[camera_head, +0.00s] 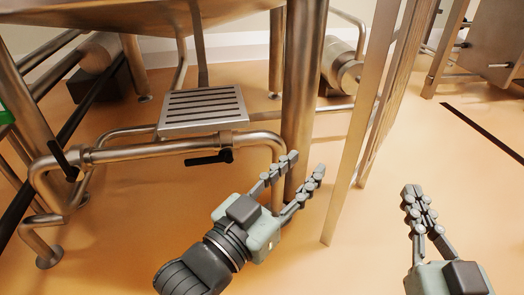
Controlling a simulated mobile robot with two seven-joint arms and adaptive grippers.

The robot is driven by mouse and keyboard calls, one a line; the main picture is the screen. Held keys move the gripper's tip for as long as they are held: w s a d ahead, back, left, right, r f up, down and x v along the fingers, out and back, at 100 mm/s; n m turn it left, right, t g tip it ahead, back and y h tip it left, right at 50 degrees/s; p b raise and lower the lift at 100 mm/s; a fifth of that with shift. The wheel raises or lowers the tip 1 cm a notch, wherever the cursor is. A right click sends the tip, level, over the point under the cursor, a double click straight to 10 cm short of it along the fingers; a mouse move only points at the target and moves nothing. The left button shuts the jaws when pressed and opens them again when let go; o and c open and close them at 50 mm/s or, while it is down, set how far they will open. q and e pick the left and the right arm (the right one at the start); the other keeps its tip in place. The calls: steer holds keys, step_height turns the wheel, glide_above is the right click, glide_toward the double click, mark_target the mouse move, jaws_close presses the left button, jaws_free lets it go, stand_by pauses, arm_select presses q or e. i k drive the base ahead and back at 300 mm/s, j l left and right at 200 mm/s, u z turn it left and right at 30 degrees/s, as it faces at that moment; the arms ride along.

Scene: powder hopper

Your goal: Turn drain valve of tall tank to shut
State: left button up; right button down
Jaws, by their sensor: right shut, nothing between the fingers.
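A steel pipe (150,149) runs below the tank (120,14) at the top left. A valve with a black lever (209,158) sits on this pipe, its lever lying roughly along the pipe. A second black lever (62,158) at the pipe's left end stands steeply across it. I cannot tell which one is the tall tank's drain valve. My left gripper (304,164) is open and empty, to the right of and below the middle lever, apart from it, in front of a thick steel leg. My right gripper (412,190) is shut and empty at the lower right, far from both levers.
A grated steel step (202,108) sits just above the pipe. A thick steel leg (299,100) stands behind my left gripper. An upright metal frame (362,110) stands between my two grippers.

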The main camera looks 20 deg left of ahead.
mark_target(228, 157)
steer(key=j+z, duration=0.3)
steer(key=k+j+z, duration=0.15)
steer(key=j+z, duration=0.2)
steer(key=k+j+z, duration=0.1)
steer(key=j+z, duration=0.2)
steer(key=k+j+z, duration=0.1)
steer(key=k+j, duration=0.15)
steer(key=j, duration=0.25)
steer(key=k+j+z, duration=0.1)
steer(key=k+j, duration=0.15)
steer(key=j, duration=0.2)
steer(key=k+j+z, duration=0.1)
steer(key=k+j, duration=0.15)
steer(key=j, duration=0.2)
steer(key=i+j, duration=0.35)
steer(key=i, duration=0.05)
